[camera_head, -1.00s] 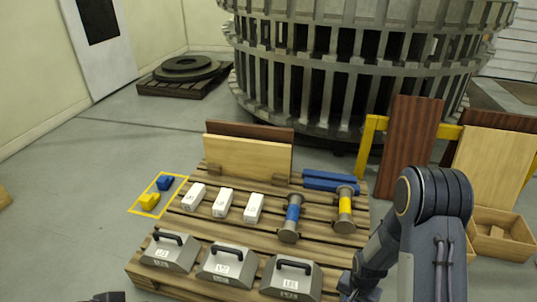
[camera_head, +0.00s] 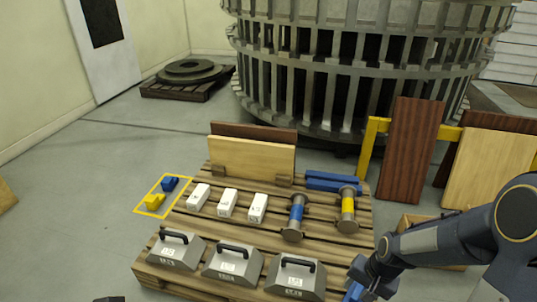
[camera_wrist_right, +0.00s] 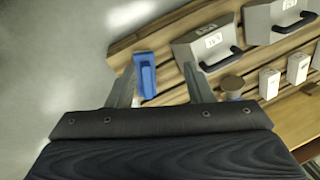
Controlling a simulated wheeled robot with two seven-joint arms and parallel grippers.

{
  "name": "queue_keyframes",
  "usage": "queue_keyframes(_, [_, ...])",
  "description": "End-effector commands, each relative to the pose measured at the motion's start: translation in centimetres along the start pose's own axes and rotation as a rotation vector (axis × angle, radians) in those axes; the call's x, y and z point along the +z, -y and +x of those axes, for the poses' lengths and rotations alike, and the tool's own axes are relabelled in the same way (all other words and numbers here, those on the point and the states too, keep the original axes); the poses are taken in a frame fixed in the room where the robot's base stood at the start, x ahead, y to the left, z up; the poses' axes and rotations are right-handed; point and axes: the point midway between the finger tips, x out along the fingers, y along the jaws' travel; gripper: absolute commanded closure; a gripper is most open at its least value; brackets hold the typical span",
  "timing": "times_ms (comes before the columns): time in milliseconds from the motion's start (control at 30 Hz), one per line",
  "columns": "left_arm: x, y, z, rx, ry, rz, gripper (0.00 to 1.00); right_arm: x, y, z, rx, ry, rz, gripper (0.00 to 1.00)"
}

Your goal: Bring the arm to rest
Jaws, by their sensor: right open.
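My right arm comes in from the right in the head view. Its gripper (camera_head: 364,286) is low at the front right corner of the wooden pallet (camera_head: 245,296). In the right wrist view the two fingers (camera_wrist_right: 158,92) are spread apart. A blue block (camera_wrist_right: 145,74) shows by the left finger, at the pallet's edge; it also shows beside the gripper in the head view (camera_head: 352,291). I cannot tell whether a finger touches it. A dark sliver (camera_head: 108,299) at the bottom edge of the head view seems to be the tip of my left gripper; its jaws are hidden.
The pallet carries grey handled weights (camera_head: 233,262), white boxes (camera_head: 228,203), a blue-banded spool (camera_head: 296,215) and a yellow-banded spool (camera_head: 347,208). Boards (camera_head: 250,158) stand at its back. A wooden bin (camera_head: 410,222) is partly behind my right arm.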

Motion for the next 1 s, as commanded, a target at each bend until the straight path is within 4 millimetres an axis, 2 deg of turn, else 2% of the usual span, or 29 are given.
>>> queue_keyframes(33, [0.0,0.0,0.0,0.000,0.000,0.000,0.20,0.3,0.3,-2.1,-0.036,-0.014,-0.010,0.53])
queue_keyframes(200, [0.0,0.0,0.0,0.000,0.000,0.000,0.20,3.0,0.6,-9.1,-0.154,-0.057,-0.096,0.53])
queue_keyframes(300, [0.0,0.0,0.0,0.000,0.000,0.000,0.20,5.3,0.2,-12.8,-0.212,-0.097,-0.164,0.53])
queue_keyframes(400, [0.0,0.0,0.0,0.000,0.000,0.000,0.20,7.6,-0.2,-15.6,-0.253,-0.139,-0.235,0.53])
queue_keyframes(600, [0.0,0.0,0.0,0.000,0.000,0.000,0.20,11.0,-1.2,-18.3,-0.287,-0.204,-0.332,0.53])
queue_keyframes(900, [0.0,0.0,0.0,0.000,0.000,0.000,0.20,14.9,-2.5,-19.9,-0.296,-0.294,-0.444,0.53])
queue_keyframes(933, [-0.1,-0.1,-0.2,0.000,0.000,0.000,0.20,15.2,-2.6,-20.3,-0.296,-0.302,-0.452,0.53])
queue_keyframes(1000, [-1.1,-1.1,-2.3,0.000,0.001,0.000,0.20,14.9,-2.0,-22.7,-0.295,-0.292,-0.449,0.53])
